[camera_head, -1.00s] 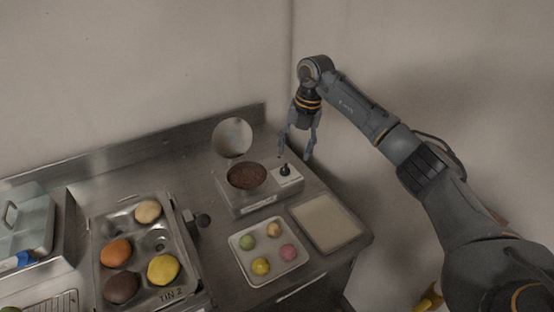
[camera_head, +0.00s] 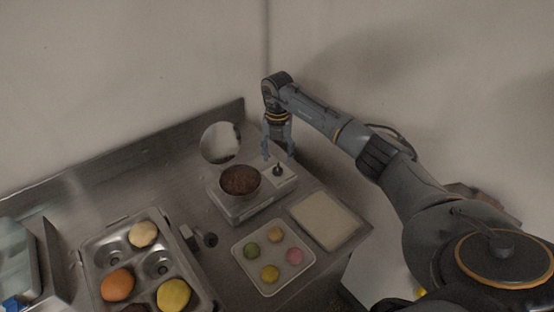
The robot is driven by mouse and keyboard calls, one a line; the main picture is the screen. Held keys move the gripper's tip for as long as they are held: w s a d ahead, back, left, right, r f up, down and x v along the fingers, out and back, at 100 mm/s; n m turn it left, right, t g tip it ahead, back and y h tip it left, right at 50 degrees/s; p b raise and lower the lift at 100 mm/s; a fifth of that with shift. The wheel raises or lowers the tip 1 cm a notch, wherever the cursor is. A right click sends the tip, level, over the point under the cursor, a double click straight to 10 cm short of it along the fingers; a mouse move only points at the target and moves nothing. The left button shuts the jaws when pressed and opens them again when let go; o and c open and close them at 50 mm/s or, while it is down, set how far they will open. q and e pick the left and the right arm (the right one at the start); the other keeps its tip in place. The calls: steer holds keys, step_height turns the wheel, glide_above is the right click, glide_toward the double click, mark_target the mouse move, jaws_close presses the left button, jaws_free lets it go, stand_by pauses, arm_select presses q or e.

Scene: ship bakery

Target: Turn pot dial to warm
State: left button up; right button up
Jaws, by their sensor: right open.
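The pot (camera_head: 240,180) is filled with something dark brown and sits in a square metal warmer unit (camera_head: 238,207). A round shiny lid (camera_head: 220,142) stands raised behind it. The black dial (camera_head: 277,170) is on the pale panel at the unit's right side; its setting is too small to read. My right gripper (camera_head: 279,156) points down just above and behind the dial, with its fingers apart and nothing between them. I cannot tell whether a finger touches the dial. My left gripper is not in view.
A tray (camera_head: 240,262) with several coloured rounds lies in front of the warmer. A flat pale tray (camera_head: 325,220) lies to its right, near the counter edge. A metal tin (camera_head: 92,262) with buns stands at left. Walls close off the back and right.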

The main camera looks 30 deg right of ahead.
mark_target(278, 167)
step_height(278, 167, down, 4)
steer(key=shift+r+p, duration=0.25)
steer(key=shift+p, duration=0.1)
steer(key=shift+f, duration=0.4)
steer(key=shift+c, duration=0.4)
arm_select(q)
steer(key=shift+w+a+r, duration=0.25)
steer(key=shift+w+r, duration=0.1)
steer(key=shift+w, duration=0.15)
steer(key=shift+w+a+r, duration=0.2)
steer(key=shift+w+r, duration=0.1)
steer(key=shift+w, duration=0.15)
arm_select(e)
jaws_close()
